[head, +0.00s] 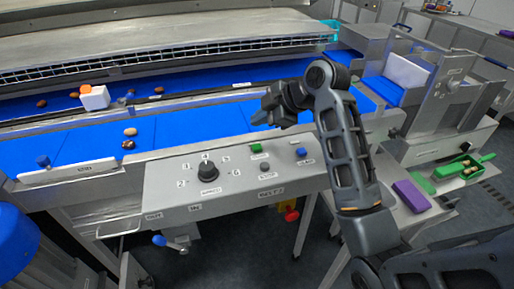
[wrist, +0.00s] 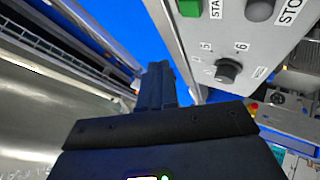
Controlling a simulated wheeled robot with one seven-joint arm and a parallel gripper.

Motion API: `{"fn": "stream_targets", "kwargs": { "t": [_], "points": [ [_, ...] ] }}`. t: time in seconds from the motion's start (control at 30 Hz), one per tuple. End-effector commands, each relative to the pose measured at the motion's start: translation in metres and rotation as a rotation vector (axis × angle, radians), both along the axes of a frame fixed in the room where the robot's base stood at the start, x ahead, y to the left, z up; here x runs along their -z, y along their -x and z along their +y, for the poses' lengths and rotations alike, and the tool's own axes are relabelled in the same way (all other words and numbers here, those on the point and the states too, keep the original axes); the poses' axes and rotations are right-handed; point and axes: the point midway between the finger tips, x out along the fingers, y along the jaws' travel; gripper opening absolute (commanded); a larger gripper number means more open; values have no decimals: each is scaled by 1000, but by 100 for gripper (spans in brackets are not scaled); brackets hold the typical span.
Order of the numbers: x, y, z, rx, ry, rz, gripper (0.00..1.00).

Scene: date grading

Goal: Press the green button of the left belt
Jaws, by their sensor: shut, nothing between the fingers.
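The green button (head: 256,148) sits on the sloping grey control panel (head: 225,203) in front of the near blue belt (head: 200,128). In the wrist view the green button (wrist: 189,8) is at the top edge, partly cut off, beside a label beginning "STA". My gripper (head: 262,117) is shut and empty. It is above the near belt, just behind the panel and apart from the button. In the wrist view its fingers (wrist: 155,84) point over the blue belt, left of the panel.
The panel also holds a black dial (head: 207,172), a grey button (head: 265,167) and a blue button (head: 300,152). A red emergency knob (head: 291,215) is below. Dates and a white block (head: 95,98) lie on the belts. A purple block (head: 411,196) and green scoop (head: 465,166) are at right.

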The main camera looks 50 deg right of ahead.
Motion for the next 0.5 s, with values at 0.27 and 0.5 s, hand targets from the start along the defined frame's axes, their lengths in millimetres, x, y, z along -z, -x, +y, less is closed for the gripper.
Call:
{"fn": "stream_targets", "kwargs": {
  "t": [0.27,0.5],
  "points": [
    [43,0,0,-1,0,-1,0],
    [56,0,0,-1,1,0,0]
  ]
}}
